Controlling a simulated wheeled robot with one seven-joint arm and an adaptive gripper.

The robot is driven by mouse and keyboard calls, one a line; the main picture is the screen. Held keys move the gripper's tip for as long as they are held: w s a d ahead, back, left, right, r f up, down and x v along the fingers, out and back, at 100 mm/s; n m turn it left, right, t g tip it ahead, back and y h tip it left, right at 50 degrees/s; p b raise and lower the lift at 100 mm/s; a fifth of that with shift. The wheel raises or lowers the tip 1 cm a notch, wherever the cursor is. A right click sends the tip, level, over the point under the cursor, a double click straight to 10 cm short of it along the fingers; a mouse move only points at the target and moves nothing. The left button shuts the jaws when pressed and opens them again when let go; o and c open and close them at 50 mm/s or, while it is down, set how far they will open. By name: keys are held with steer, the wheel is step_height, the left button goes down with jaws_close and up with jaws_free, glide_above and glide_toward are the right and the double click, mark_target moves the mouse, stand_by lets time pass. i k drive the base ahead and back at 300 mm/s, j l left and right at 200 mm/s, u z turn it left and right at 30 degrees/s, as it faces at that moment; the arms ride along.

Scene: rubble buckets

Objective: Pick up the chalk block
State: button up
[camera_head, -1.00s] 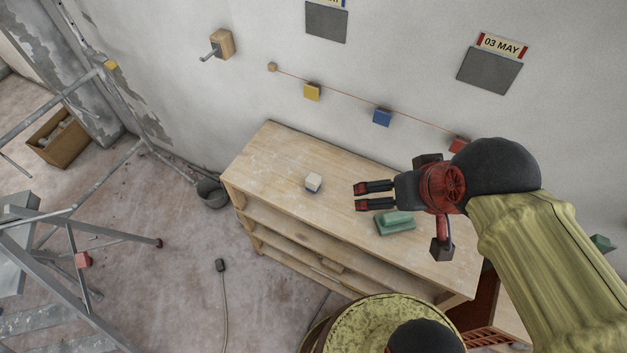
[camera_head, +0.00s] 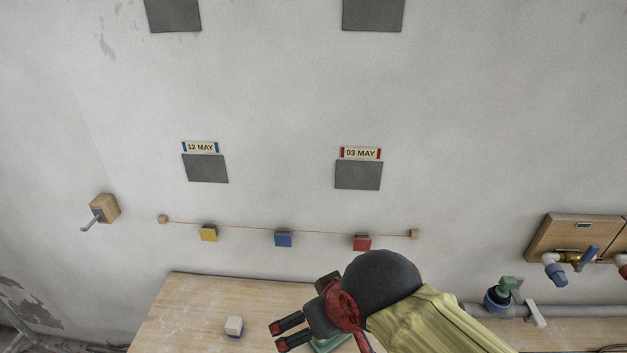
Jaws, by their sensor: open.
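The chalk block (camera_head: 234,325) is a small white cube with a bluish lower part. It sits on the wooden bench top (camera_head: 185,305), near the bottom of the head view. My gripper (camera_head: 277,336) is to the right of the block, its two dark, red-tipped fingers apart and pointing left toward it. The fingers are empty, with a clear gap between them and the block. How high the gripper is above the bench is hard to tell.
A green object (camera_head: 330,343) lies under my gripper, partly hidden. On the wall, a cord carries yellow (camera_head: 208,233), blue (camera_head: 283,239) and red (camera_head: 362,242) blocks. A wooden bracket with a handle (camera_head: 104,208) is at left; pipes and valves (camera_head: 560,268) are at right.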

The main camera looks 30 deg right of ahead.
mark_target(234, 327)
steer(key=i+j+u, duration=0.25)
steer(key=j, duration=0.3)
steer(key=i+j+u, duration=0.25)
steer(key=i+j, duration=0.15)
steer(key=j, duration=0.15)
